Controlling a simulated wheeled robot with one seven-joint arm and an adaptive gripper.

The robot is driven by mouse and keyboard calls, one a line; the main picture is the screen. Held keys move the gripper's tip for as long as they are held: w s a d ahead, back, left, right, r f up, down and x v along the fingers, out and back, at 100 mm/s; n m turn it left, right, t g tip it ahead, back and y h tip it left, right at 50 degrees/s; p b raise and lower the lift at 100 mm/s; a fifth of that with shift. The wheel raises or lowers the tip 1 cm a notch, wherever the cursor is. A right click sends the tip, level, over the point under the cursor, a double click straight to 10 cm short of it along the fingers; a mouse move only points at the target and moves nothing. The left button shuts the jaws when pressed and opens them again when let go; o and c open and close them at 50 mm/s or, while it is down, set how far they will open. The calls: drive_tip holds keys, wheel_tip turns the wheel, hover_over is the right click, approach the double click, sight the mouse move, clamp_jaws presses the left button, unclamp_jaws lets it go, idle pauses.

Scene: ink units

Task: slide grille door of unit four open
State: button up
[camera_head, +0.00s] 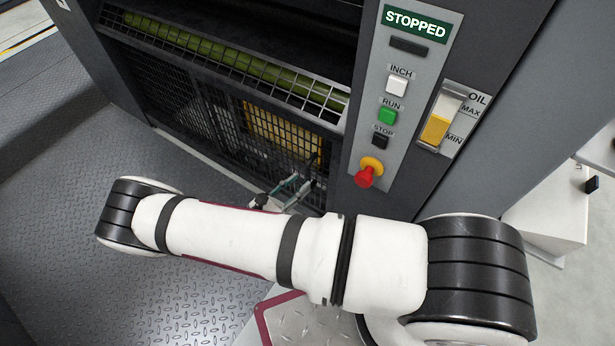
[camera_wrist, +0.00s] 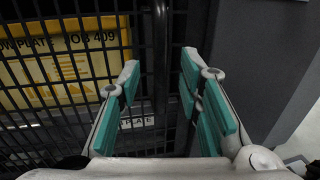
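The black wire grille door (camera_head: 225,130) covers the lower front of the dark machine. In the wrist view its mesh (camera_wrist: 70,110) fills the left side. A dark upright bar (camera_wrist: 161,50), apparently the door's handle, stands near the mesh's right edge. My gripper (camera_head: 291,188) is at the right end of the grille, low down. In the wrist view my gripper (camera_wrist: 160,78) is open, its teal pads on either side of the bar with gaps showing. The bar's lower end is in shadow. I see no unit number.
Behind the mesh is a yellow plate (camera_wrist: 70,60) reading "JOB 409". Right of the grille, a control panel (camera_head: 405,65) shows "STOPPED", with buttons and a red emergency stop (camera_head: 369,173). A mesh guard (camera_head: 235,65) lies above. The tread-plate floor (camera_head: 60,200) at left is clear.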

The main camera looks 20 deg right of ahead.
sight(306, 178)
drive_tip(key=shift+b+x, duration=0.3)
drive_tip(key=shift+x, duration=2.05)
clamp_jaws()
